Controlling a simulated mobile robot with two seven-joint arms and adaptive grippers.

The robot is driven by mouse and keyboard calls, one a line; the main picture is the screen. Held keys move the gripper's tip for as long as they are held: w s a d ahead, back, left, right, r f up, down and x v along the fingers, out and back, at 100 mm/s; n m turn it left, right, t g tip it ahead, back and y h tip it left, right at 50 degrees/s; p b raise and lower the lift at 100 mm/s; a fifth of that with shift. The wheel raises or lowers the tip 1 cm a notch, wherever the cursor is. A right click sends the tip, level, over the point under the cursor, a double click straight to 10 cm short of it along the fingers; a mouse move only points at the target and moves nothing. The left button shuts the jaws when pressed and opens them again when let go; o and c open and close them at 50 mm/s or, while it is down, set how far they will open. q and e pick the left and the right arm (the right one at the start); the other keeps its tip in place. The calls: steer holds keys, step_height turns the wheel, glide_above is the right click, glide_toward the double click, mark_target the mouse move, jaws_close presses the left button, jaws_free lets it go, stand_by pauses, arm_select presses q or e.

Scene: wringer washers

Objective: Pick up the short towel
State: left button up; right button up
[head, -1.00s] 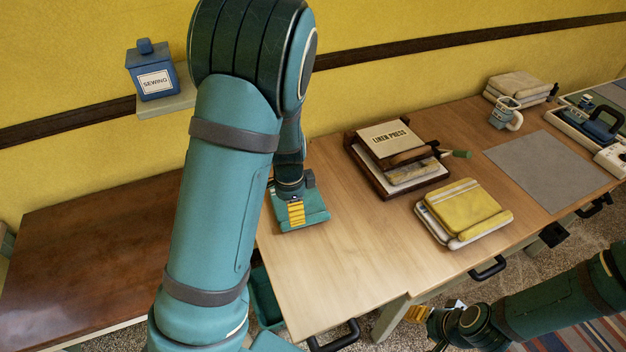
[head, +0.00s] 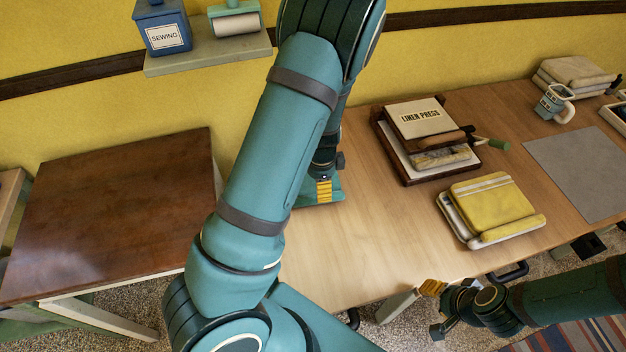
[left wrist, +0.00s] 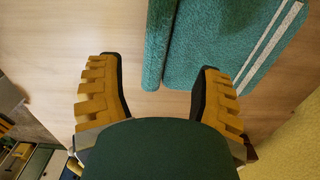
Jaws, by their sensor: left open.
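A folded teal towel with a pale stripe lies on the light wood table; it shows in the left wrist view (left wrist: 218,42) and is partly hidden behind my left arm in the head view (head: 338,188). My left gripper (left wrist: 158,68) is open, its fingers on either side of the towel's rolled or folded edge, with nothing gripped. In the head view it (head: 324,190) is over the towel. A folded yellow towel (head: 490,205) lies on a pale one further right. My right gripper (head: 435,308) is low, off the table's front edge, its fingers apart and empty.
A linen press (head: 420,120) stands behind the yellow towel. A mug (head: 552,104), a grey mat (head: 580,170) and stacked pale cloths (head: 577,72) are on the right. A brown table (head: 110,215) stands left, below a shelf (head: 208,52) with a sewing box (head: 162,27).

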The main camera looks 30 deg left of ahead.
arm_select(q)
steer(key=f, duration=0.2)
steer(key=f+b, duration=0.1)
steer(key=f, duration=0.2)
steer(key=shift+s+d+f, duration=0.15)
steer(key=shift+s, duration=0.05)
jaws_close()
